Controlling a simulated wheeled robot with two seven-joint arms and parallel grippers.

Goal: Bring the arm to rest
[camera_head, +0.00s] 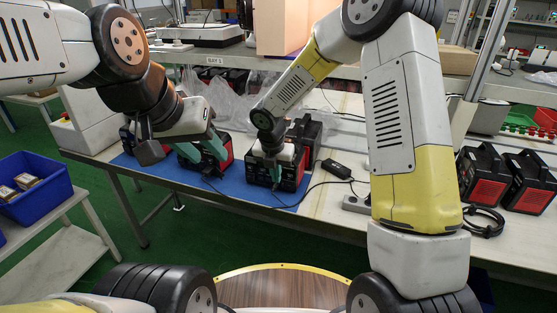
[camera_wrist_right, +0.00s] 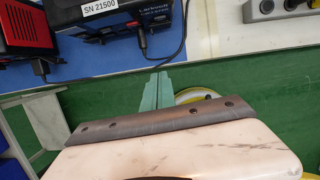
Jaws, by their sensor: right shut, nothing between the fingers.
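My right gripper (camera_head: 276,172) is in front of a black and red power station (camera_head: 291,178) on the blue mat (camera_head: 252,191). In the right wrist view its green fingertips (camera_wrist_right: 158,77) are together and empty, over the green floor, apart from the power station (camera_wrist_right: 135,20) labelled SN 21500. A cable is plugged into that station's front. My left gripper (camera_head: 202,152) is over another power station (camera_head: 222,153) further left on the mat. Its two green fingers are spread apart; whether they touch the station cannot be told.
Two more power stations (camera_head: 487,178) stand at the right of the table (camera_head: 335,185), beside a coiled black cable (camera_head: 483,222). A power strip (camera_head: 357,204) and a black adapter (camera_head: 336,169) lie on the table. A blue bin (camera_head: 38,190) stands at the left. A shelf is behind.

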